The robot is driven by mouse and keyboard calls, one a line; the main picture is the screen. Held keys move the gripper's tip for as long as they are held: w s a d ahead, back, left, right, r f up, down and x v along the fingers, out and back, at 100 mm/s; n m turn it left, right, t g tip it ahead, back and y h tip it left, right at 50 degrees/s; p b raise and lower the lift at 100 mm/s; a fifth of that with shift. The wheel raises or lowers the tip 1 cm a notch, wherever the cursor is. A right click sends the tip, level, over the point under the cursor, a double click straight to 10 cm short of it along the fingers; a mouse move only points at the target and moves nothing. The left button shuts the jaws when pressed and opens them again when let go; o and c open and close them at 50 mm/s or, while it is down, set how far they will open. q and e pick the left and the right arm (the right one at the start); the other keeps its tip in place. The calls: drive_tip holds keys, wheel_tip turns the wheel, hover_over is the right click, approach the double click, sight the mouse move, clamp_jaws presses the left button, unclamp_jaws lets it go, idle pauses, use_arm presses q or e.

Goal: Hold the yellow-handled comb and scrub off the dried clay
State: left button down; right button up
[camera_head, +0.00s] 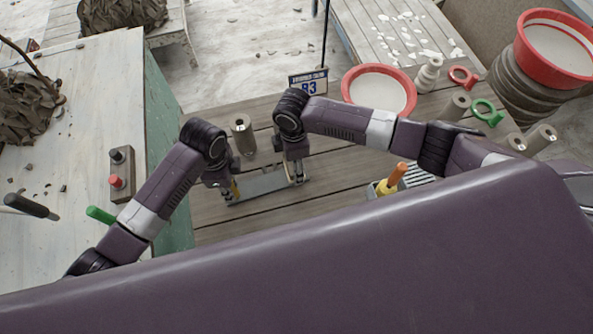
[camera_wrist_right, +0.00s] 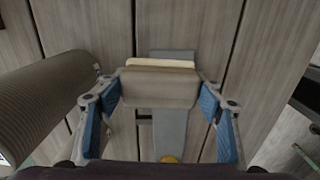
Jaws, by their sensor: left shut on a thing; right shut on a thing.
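The comb's yellow handle (camera_head: 234,188) shows at my left gripper (camera_head: 229,196), which is shut on it low over the plank table. In the right wrist view the comb appears as a grey flat strip (camera_wrist_right: 171,132) with a bit of yellow (camera_wrist_right: 170,158) at the lower edge. My right gripper (camera_head: 297,176) is shut on a grey-brown block (camera_wrist_right: 158,88) with a cream edge (camera_wrist_right: 160,64), held between its blue pads. The block lies across the strip in that view; contact cannot be told. I cannot make out dried clay on the comb.
A ribbed grey cylinder (camera_head: 242,135) stands behind the left gripper. A red-rimmed basin (camera_head: 379,88), a container with orange and yellow handles (camera_head: 390,183) and several cylinders are to the right. A button box (camera_head: 121,174) is left.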

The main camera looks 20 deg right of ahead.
drive_tip(key=shift+w, duration=0.7)
drive_tip(key=shift+r, duration=4.15)
drive_tip(key=shift+s, duration=0.1)
